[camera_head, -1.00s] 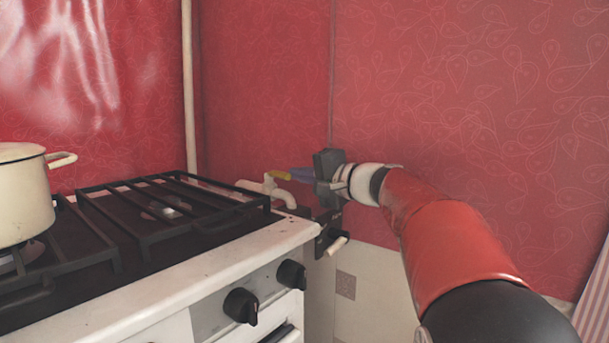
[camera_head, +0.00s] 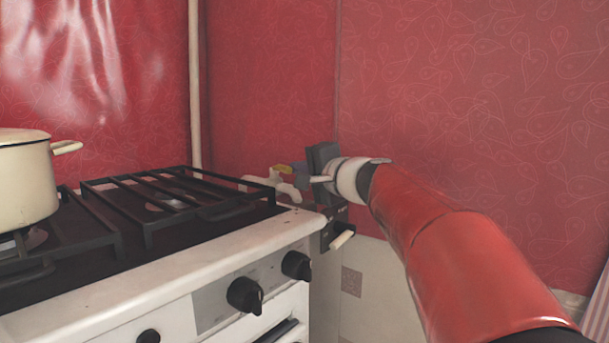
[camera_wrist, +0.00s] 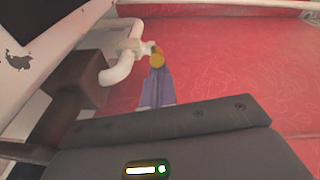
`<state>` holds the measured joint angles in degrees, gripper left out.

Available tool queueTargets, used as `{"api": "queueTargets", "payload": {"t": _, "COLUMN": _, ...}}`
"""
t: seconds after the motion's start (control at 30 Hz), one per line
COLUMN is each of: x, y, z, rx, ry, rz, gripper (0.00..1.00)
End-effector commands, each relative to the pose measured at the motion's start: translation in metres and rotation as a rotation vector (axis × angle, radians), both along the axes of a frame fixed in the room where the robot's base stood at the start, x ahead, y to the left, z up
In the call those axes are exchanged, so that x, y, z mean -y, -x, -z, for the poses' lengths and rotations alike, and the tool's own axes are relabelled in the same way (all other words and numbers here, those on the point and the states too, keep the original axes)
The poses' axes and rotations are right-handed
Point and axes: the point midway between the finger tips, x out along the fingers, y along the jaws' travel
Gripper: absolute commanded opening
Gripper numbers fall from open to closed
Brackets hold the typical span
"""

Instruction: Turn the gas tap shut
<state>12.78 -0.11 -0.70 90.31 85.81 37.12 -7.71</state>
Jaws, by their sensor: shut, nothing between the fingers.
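The gas tap has a small yellow handle (camera_head: 282,169) on a white pipe (camera_head: 274,184) behind the stove's right back corner. My gripper (camera_head: 295,168) comes from the right, with its fingertips right by the yellow handle. In the wrist view, the yellow handle (camera_wrist: 157,60) shows as a round end at the tips of my shut fingers (camera_wrist: 155,90), next to the curved white pipe (camera_wrist: 122,66). My gripper holds nothing between its fingers. Whether the fingertips touch the handle, I cannot tell. The gripper partly hides the tap's right side.
The stove (camera_head: 190,262) with black grates (camera_head: 150,198) and knobs fills the left side. A cream pot (camera_head: 22,185) stands on it. A dark bracket with a white-ended handle (camera_head: 341,239) sits just below my gripper. Red walls (camera_head: 460,110) close off the back and right.

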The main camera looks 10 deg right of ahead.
Motion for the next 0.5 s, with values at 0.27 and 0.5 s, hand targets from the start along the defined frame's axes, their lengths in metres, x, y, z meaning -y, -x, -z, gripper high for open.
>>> {"api": "queueTargets", "payload": {"t": 0.27, "x": -0.023, "y": 0.008, "z": 0.003, "rx": 0.002, "ry": 0.001, "rz": 0.061, "gripper": 0.00}}
{"api": "queueTargets", "payload": {"t": 0.5, "x": -0.043, "y": 0.011, "z": 0.002, "rx": 0.002, "ry": 0.000, "rz": 0.060, "gripper": 0.00}}
